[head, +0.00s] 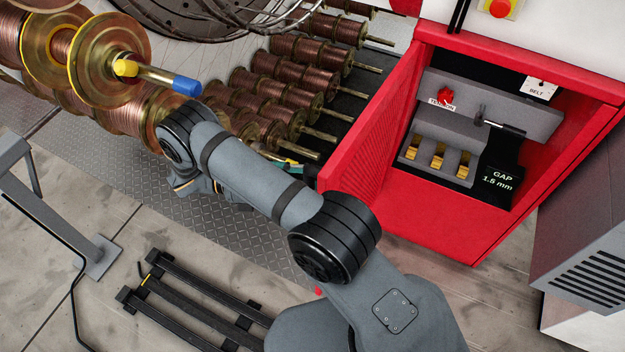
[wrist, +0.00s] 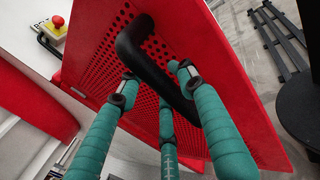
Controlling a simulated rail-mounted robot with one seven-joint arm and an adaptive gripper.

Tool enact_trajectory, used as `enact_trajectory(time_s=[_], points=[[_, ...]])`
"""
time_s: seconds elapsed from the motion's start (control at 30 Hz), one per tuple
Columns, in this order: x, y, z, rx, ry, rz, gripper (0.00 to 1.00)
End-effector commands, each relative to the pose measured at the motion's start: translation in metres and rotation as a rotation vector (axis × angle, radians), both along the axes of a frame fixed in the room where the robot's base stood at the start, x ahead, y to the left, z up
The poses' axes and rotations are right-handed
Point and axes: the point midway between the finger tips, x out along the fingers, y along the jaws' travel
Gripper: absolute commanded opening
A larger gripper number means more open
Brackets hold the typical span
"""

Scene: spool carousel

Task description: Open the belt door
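The belt door (head: 372,135) is a red perforated panel on the red cabinet. It stands swung well out from the cabinet, and the inside shows. In the wrist view the door (wrist: 235,85) fills the middle, with a black bar handle (wrist: 133,46) on its face. My gripper (wrist: 156,82) has three teal fingers spread around the handle, one on its right and two on its left and below. The fingers are apart; whether any touches the handle I cannot tell. In the head view my gripper (head: 287,164) is mostly hidden behind my arm, beside the door's outer face.
Inside the cabinet are a red tension knob (head: 445,96), brass pieces (head: 438,156), a black lever (head: 500,126) and a gap display (head: 497,180). Copper spools (head: 290,95) stand left of the door. A black rack (head: 190,300) lies on the floor. A grey vented box (head: 590,265) stands at right.

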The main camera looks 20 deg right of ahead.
Motion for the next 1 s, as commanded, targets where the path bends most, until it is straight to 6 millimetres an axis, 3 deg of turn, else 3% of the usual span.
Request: enact_trajectory(time_s=[0.2,0.53,1.0], points=[[-0.001,0.000,0.000,0.001,0.001,-0.003,0.48],[0.002,0.003,-0.001,0.001,-0.001,-0.001,0.48],[0.021,0.060,0.000,-0.001,-0.001,0.001,0.48]])
